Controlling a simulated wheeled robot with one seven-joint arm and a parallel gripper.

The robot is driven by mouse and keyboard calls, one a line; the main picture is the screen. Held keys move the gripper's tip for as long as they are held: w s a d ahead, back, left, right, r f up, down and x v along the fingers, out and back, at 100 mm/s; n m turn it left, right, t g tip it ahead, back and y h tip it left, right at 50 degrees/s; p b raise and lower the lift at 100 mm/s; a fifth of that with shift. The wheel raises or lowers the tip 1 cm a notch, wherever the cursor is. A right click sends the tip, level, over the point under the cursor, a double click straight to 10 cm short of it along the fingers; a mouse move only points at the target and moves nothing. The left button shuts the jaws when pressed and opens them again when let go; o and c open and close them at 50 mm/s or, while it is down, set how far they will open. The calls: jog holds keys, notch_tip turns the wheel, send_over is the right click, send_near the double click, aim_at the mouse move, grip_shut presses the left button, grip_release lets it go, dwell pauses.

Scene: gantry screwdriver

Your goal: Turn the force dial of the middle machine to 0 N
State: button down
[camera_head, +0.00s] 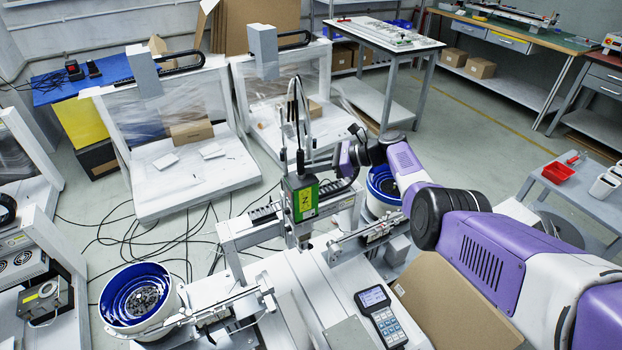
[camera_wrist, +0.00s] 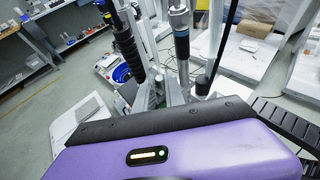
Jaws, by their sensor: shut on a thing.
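The middle machine has a green and yellow screwdriver head (camera_head: 304,197) marked Z, mounted upright on its gantry above a white base. My gripper (camera_head: 341,170) is at the head's upper right side, close against it. Its fingertips are hidden. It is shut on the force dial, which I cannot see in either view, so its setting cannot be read. In the wrist view my purple gripper body fills the lower half, and a dark upright rod with a blue band (camera_wrist: 181,45) stands beyond it.
A blue-lined bowl feeder (camera_head: 140,297) stands at lower left and another (camera_head: 381,188) lies just behind my arm. A handheld keypad (camera_head: 381,315) and a cardboard sheet (camera_head: 455,305) lie in front. Cables (camera_head: 150,235) cover the floor at left.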

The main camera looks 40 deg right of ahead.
jog(key=shift+w+d+f+n+g+y+b, duration=0.15)
jog(key=shift+n+g+y+b, duration=0.35)
jog(key=shift+b, duration=2.15)
jog(key=shift+w+n+g+y+b, duration=0.25)
jog(key=shift+n+y+b, duration=0.35)
jog(key=shift+b, duration=2)
jog(key=shift+s+g+b, duration=0.1)
jog(key=shift+g+b, duration=0.15)
jog(key=shift+b, duration=1)
jog(key=shift+r+n+y+b, duration=0.3)
jog(key=shift+r+n+b, duration=0.1)
jog(key=shift+b, duration=0.3)
jog(key=c, duration=1.4)
grip_release()
jog(key=shift+f, duration=0.1)
jog(key=shift+s+d, duration=0.1)
jog(key=b+v, duration=0.2)
jog(key=v, duration=0.5)
jog(key=shift+d+r, duration=0.2)
jog(key=shift+r, duration=0.05)
jog(key=shift+s, duration=0.1)
